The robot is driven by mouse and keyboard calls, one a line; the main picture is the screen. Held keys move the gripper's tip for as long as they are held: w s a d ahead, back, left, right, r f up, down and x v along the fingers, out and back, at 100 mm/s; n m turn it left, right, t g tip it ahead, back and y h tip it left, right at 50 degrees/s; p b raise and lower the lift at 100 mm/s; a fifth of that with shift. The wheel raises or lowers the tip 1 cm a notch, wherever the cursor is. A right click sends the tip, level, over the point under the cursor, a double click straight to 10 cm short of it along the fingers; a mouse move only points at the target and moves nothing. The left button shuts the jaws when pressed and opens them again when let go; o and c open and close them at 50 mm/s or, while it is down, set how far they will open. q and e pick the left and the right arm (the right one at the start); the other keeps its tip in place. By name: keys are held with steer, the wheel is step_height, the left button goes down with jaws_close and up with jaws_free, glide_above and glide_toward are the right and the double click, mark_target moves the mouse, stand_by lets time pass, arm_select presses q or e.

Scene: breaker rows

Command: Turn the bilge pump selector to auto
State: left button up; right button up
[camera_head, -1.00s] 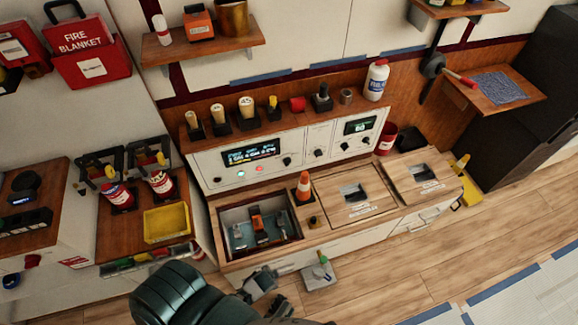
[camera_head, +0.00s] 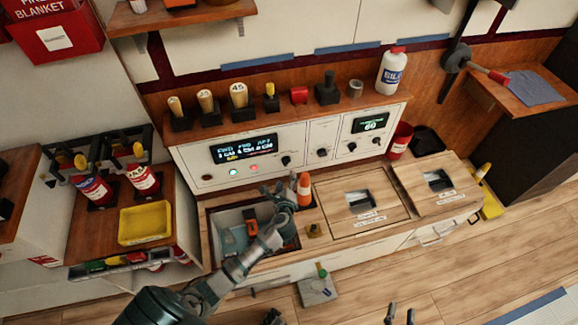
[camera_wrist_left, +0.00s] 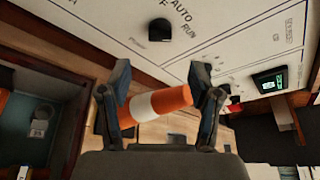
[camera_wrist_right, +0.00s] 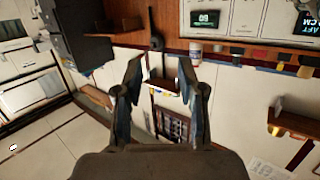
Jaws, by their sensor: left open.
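The selector, a black knob (camera_wrist_left: 160,32) with AUTO and RUN lettering beside it, sits on the white panel (camera_head: 215,165); it appears to be the knob (camera_head: 286,161) in the head view. The knob points roughly down in the left wrist view, and I cannot tell its setting. My left gripper (camera_head: 278,190) is open just below and in front of it, not touching it. It also shows in the left wrist view (camera_wrist_left: 161,72), its fingers spread and empty. My right gripper (camera_head: 400,313) is low at the picture's bottom edge, open and empty in the right wrist view (camera_wrist_right: 161,68).
An orange and white cone (camera_head: 304,190) stands close beside my left gripper, seen between its fingers in the left wrist view (camera_wrist_left: 158,103). An open bin (camera_head: 226,218) lies under my left arm. More knobs (camera_head: 322,153) sit right of the selector.

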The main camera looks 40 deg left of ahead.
mark_target(287, 164)
arm_select(q)
steer(key=shift+b+x, duration=1.45)
steer(key=shift+x, duration=3.25)
arm_select(e)
step_height(287, 164, up, 8)
steer(key=a+t+y, duration=0.1)
steer(key=t, duration=0.5)
steer(key=shift+t+y, duration=0.3)
arm_select(q)
steer(key=shift+a, duration=0.1)
arm_select(e)
steer(key=shift+f, duration=0.1)
arm_select(q)
steer(key=c, duration=1.1)
arm_select(e)
steer(key=shift+f, duration=0.1)
